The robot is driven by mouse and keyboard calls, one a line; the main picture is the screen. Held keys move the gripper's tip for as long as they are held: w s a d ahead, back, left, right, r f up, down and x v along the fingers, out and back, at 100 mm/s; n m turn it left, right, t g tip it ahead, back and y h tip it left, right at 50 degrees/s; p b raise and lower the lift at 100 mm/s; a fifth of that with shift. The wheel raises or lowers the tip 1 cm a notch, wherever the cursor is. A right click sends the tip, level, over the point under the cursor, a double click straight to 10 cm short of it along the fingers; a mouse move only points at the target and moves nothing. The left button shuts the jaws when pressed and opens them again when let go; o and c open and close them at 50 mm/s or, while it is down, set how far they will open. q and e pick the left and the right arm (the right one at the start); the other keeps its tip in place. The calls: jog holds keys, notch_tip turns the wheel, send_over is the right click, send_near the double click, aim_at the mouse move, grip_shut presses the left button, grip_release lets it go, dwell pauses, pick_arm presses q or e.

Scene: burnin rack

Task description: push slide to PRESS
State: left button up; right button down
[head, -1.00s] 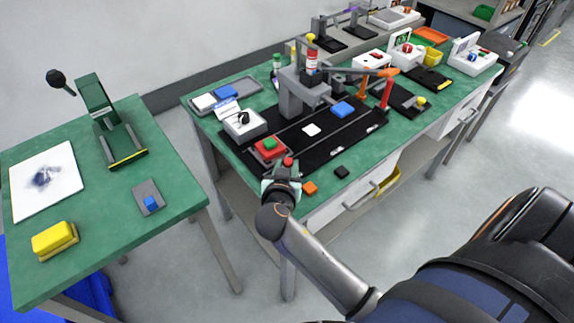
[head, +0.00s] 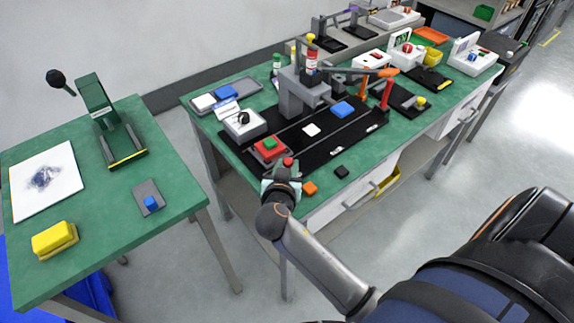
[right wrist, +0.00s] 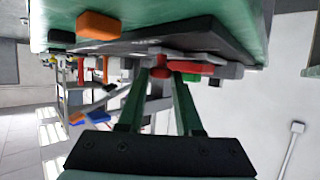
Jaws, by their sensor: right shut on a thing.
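The slide (head: 258,157) is a dark carriage carrying a red block (head: 262,146) with a green piece (head: 269,144) on top. It sits at the near left end of a black track plate (head: 335,135). My right gripper (head: 287,172) is at the front edge of the plate, beside the slide, shut on a red knob (head: 288,161). In the right wrist view the red knob (right wrist: 160,72) shows between the green fingers. The grey press (head: 300,92) stands behind the track, further right. White labels on the plate's front edge are too small to read. My left gripper is not in view.
A white pad (head: 312,130) and a blue block (head: 343,109) lie along the track to the right. An orange block (head: 310,188) and a black block (head: 342,172) lie near the front edge. A white box (head: 243,124) stands behind the slide.

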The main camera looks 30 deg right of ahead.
jog(key=shift+d, duration=0.15)
jog(key=d, duration=1)
jog(key=w+d+p, duration=0.1)
jog(key=d, duration=0.8)
jog(key=w+d+p, duration=0.1)
jog(key=d, duration=0.9)
jog(key=shift+w+d, duration=0.2)
jog(key=shift+d, duration=0.15)
jog(key=shift+d+r, duration=0.1)
jog(key=shift+d, duration=0.05)
jog(key=c, duration=1)
grip_release()
jog(key=shift+d+r, duration=0.1)
jog(key=o, duration=0.3)
jog(key=shift+f, duration=0.2)
jog(key=shift+o, duration=0.6)
